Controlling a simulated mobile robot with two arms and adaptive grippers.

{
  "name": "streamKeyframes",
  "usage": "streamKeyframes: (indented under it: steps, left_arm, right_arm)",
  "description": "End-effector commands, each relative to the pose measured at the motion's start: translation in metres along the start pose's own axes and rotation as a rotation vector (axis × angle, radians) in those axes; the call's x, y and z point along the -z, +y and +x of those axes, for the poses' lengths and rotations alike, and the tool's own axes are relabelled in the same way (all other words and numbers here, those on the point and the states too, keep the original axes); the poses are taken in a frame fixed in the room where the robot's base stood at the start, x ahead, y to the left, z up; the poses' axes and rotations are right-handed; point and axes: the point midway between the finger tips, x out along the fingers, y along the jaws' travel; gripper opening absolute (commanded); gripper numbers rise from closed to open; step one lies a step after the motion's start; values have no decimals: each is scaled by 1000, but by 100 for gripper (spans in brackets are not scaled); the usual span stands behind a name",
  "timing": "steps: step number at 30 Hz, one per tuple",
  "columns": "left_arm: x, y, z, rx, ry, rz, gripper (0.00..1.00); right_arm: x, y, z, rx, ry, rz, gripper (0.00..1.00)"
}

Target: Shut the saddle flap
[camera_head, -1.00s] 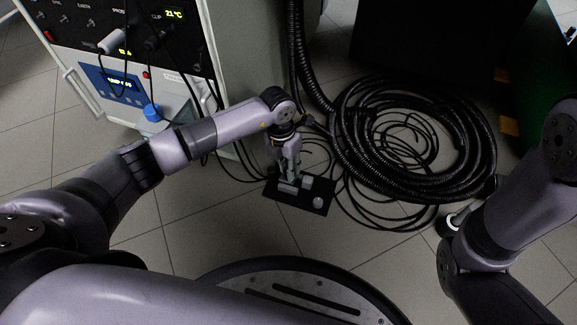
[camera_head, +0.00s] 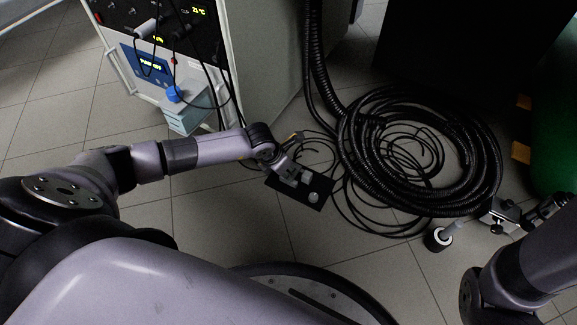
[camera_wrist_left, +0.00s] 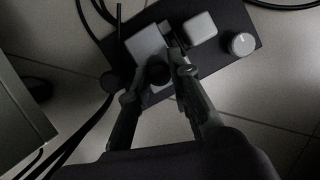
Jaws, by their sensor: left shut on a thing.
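A black base plate (camera_head: 318,205) lies on the floor, carrying pale blocks and a round pale knob (camera_head: 313,197). In the left wrist view the plate (camera_wrist_left: 240,60) carries a pale square piece (camera_wrist_left: 146,42), apparently the saddle flap, beside a second pale block (camera_wrist_left: 200,28) and the knob (camera_wrist_left: 242,44). My left gripper (camera_head: 287,174) reaches the plate from the left, tilted. In the left wrist view its fingers (camera_wrist_left: 168,62) are shut at the pale square piece and cover part of it. How far the flap stands open cannot be told.
Thick black hose coils (camera_head: 420,150) and thin cables lie right behind the plate. An instrument cabinet (camera_head: 262,70) stands at the back left. A black-and-white cylinder (camera_head: 438,238) is on the floor at right. The tiled floor in front of the plate is clear.

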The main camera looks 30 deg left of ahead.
Motion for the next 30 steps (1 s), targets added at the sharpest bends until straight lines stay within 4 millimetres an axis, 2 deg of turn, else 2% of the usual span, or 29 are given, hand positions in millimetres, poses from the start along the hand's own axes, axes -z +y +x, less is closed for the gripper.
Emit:
streamKeyframes:
  steps: [6, 7, 16, 26, 30]
  left_arm:
    - [-1, 2, 1, -10, -27, 2, 0]
    - [-1, 2, 1, -10, -26, 2, 19]
    - [-1, 1, 2, -9, -24, 2, 39]
    - [0, 1, 0, -8, -23, 2, 39]
    - [0, 1, -13, -8, -24, 3, 39]
  right_arm:
    - [0, 0, 0, -1, 0, 1, 46]
    - [0, 0, 0, -1, 0, 1, 46]
    - [0, 0, 0, -1, 0, 1, 46]
    - [-2, 2, 0, -7, -4, -2, 46]
    - [-2, 1, 0, -5, -3, -1, 46]
